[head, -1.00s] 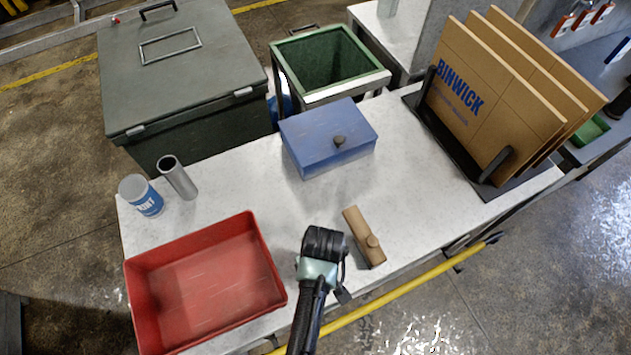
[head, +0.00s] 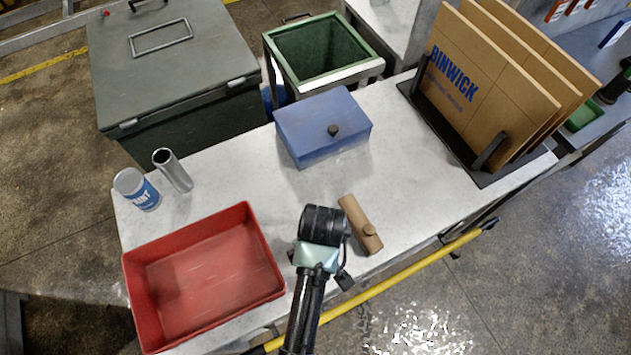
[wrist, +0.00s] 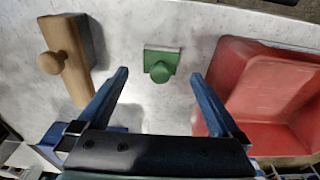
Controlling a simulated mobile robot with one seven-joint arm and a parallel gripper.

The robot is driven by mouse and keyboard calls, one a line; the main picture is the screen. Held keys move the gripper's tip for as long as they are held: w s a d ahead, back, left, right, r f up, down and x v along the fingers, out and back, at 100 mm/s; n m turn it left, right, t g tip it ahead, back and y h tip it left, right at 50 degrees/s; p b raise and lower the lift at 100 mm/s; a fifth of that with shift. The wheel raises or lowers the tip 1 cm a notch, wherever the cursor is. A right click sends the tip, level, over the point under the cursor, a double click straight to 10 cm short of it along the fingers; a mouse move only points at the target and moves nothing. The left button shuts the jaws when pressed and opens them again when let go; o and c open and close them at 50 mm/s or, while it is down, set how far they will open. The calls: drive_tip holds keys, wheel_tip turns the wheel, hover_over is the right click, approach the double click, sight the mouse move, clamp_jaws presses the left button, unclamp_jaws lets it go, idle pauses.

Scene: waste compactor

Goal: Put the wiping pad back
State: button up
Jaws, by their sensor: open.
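A small green block with a round green knob (wrist: 161,65) lies on the pale worktop, ahead of and between my fingertips in the wrist view. In the head view my arm hides it. A tan wooden block with a round knob (head: 362,227) lies right of my gripper; in the wrist view it is at upper left (wrist: 66,60), with a dark grey side. I cannot tell for certain which of the two is the wiping pad. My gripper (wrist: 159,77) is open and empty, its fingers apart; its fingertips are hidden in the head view.
A red tray (head: 140,305) stands left of my gripper. A blue box with a dark knob (head: 310,128) is behind it. A paint can (head: 137,190) and metal cylinder (head: 175,172) stand at left. A rack (head: 450,130) of cardboard sheets (head: 475,85) is at right. A yellow rail (head: 400,278) runs along the front.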

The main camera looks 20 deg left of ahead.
drive_tip(key=w+d+r+m+t, duration=0.2)
drive_tip(key=w+r+t, duration=0.35)
drive_tip(key=r, duration=0.85)
drive_tip(key=w+d+r+m+t, duration=0.15)
drive_tip(key=w+r+t, duration=0.4)
drive_tip(key=r, duration=0.75)
drive_tip(key=w+d+r+m+t, duration=0.1)
drive_tip(key=w+r+m+t, duration=0.15)
drive_tip(key=w+r, duration=0.85)
drive_tip(key=s+d+r+m+t, duration=0.1)
drive_tip(key=s+r+t, duration=0.3)
drive_tip(key=r, duration=0.7)
drive_tip(key=s+d+r+m+t, duration=0.2)
drive_tip(key=s+r, duration=0.4)
drive_tip(key=r, duration=0.6)
drive_tip(key=s+d+r+m+t+h, duration=0.1)
drive_tip(key=s+d+r+t, duration=0.1)
drive_tip(key=s+r+t, duration=0.4)
wheel_tip(320, 180, up, 6)
drive_tip(key=shift+d+f+t, duration=0.25)
drive_tip(key=shift+d+t, duration=0.15)
drive_tip(key=shift+t, duration=0.15)
